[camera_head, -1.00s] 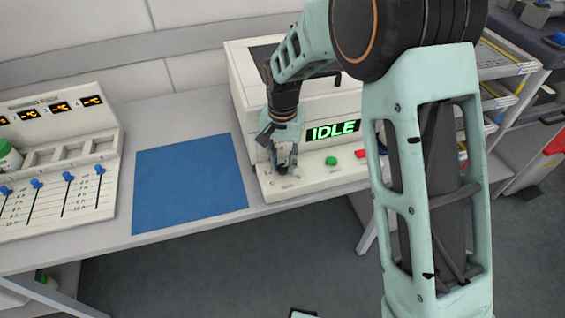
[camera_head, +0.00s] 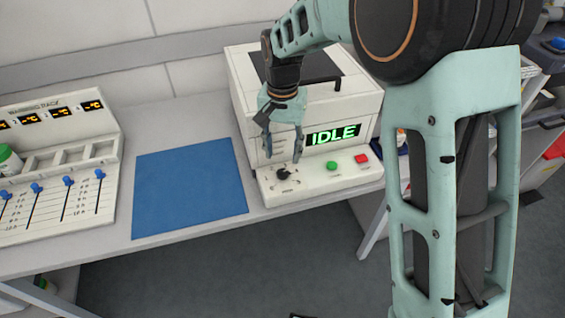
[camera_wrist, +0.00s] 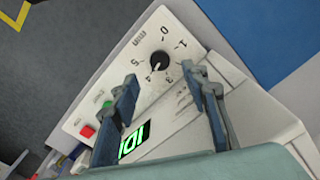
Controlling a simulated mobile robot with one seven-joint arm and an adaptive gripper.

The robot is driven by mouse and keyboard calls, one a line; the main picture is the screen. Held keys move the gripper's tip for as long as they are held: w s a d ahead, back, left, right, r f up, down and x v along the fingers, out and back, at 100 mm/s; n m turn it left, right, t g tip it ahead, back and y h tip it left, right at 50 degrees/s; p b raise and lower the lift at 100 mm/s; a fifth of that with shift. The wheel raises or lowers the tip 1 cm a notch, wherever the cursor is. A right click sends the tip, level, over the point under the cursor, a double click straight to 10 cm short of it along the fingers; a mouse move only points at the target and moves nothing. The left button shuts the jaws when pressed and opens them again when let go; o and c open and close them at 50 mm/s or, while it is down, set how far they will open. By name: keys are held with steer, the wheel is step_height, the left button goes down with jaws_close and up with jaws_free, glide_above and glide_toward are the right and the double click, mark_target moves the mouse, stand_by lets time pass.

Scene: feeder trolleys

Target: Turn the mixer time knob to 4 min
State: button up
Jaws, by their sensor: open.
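The mixer (camera_head: 330,90) is a white box on the bench with a green IDLE display (camera_head: 333,134). Its black time knob (camera_head: 284,174) is on the front panel and also shows in the wrist view (camera_wrist: 159,62). There, its white pointer mark appears to point toward the 4 on the printed dial. My gripper (camera_head: 283,158) is open and empty, above the knob and apart from it. In the wrist view its two fingers (camera_wrist: 159,74) frame the knob from either side.
A green button (camera_head: 333,166) and a red button (camera_head: 361,158) sit right of the knob. A blue mat (camera_head: 190,185) lies flat left of the mixer. A rack with blue sliders (camera_head: 60,165) stands at the far left. Shelving is at the right, partly behind my arm.

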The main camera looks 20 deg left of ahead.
steer(key=shift+r, duration=2.6)
steer(key=shift+r, duration=0.1)
